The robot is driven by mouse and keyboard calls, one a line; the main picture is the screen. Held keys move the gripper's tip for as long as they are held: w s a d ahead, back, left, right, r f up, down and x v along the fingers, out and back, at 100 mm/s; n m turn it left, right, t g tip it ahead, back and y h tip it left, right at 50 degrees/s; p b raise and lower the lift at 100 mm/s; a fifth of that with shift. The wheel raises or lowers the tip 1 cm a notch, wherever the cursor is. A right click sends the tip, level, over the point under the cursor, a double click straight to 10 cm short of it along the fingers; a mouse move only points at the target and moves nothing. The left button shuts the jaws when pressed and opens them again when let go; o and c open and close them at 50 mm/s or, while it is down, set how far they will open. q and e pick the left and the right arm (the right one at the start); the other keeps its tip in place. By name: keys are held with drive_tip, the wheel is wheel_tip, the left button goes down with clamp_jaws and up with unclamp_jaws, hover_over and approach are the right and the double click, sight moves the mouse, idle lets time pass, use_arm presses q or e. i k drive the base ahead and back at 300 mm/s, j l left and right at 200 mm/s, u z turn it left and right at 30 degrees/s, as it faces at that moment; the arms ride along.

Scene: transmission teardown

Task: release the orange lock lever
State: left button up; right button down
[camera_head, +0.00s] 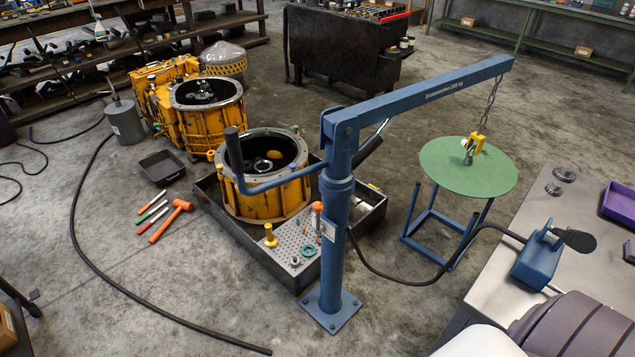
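No lever is clearly recognisable as the orange lock lever. A small upright orange-topped part (318,208) stands beside the blue crane column (337,230), at the edge of a perforated plate (292,243). Whether it is the lever, and whether it touches the column, I cannot tell. The blue crane's arm reaches right, with a chain and yellow hook block (478,143) hanging above a round green table (455,172). A yellow transmission housing (262,195) sits open in a dark tray (236,238), partly behind the crane's handle bar. Neither gripper is in view.
An orange hammer (172,219) and several hand tools lie on the floor left of the tray. A grey bench (500,285) at right holds a blue pedal-like unit (540,255) with a black hose.

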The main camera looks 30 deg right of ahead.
sight(318, 205)
drive_tip(key=i+j+z, duration=0.15)
drive_tip(key=j, duration=0.2)
drive_tip(key=i+j+z, duration=0.2)
drive_tip(key=j, duration=0.15)
drive_tip(key=i+j+z, duration=0.15)
drive_tip(key=j, duration=0.2)
drive_tip(key=i+j+z, duration=0.15)
drive_tip(key=j, duration=0.25)
drive_tip(key=i+j+z, duration=0.2)
drive_tip(key=j, duration=0.2)
drive_tip(key=k, duration=0.1)
